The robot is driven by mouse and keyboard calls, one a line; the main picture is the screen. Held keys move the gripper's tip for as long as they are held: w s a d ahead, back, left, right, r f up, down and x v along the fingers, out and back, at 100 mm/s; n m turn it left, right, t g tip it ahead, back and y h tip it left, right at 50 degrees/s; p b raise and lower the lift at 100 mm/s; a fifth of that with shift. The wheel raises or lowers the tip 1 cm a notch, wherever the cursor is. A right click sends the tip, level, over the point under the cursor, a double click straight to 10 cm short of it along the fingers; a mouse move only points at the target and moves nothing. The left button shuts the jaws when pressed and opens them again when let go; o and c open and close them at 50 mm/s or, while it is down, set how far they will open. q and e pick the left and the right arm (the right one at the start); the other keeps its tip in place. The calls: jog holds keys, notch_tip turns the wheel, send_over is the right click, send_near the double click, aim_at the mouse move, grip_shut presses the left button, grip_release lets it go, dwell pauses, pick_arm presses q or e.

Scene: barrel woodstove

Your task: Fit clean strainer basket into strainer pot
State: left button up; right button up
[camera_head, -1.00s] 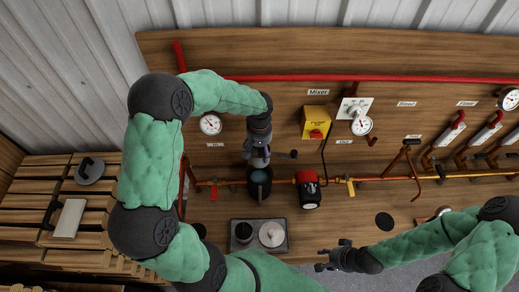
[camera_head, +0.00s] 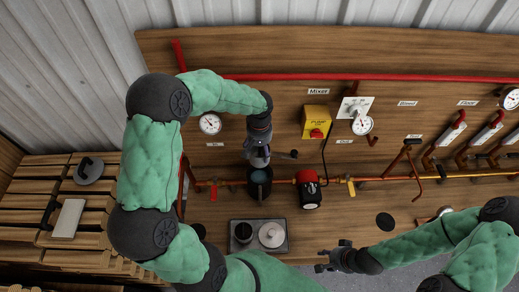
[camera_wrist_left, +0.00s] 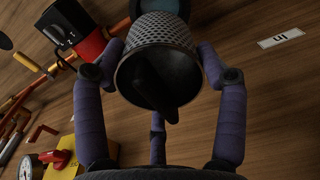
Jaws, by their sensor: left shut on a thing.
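The strainer basket (camera_wrist_left: 165,52), a grey perforated cup, fills the upper middle of the left wrist view. My left gripper (camera_head: 258,162) is shut on it, with fingers on both sides of the basket in the wrist view. The strainer pot (camera_head: 260,188), a dark open cylinder on the pipe line, is just below the gripper in the head view. Its rim shows beyond the basket at the top of the wrist view (camera_wrist_left: 160,6). The basket is hidden by the gripper in the head view; I cannot tell whether it touches the pot. My right gripper (camera_head: 324,260) is open and empty at lower right.
A red and black pump (camera_head: 308,190) sits right of the pot on the pipe. A grey tray (camera_head: 259,248) with a dark cup and a pale round lid lies below. A yellow switch box (camera_head: 316,120) and gauges are on the wooden panel. Wooden slats are at left.

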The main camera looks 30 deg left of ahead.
notch_tip(320, 180, down, 11)
jog(key=b, duration=1)
jog(key=shift+r+b, duration=0.15)
jog(key=shift+b, duration=0.15)
dwell(6.2)
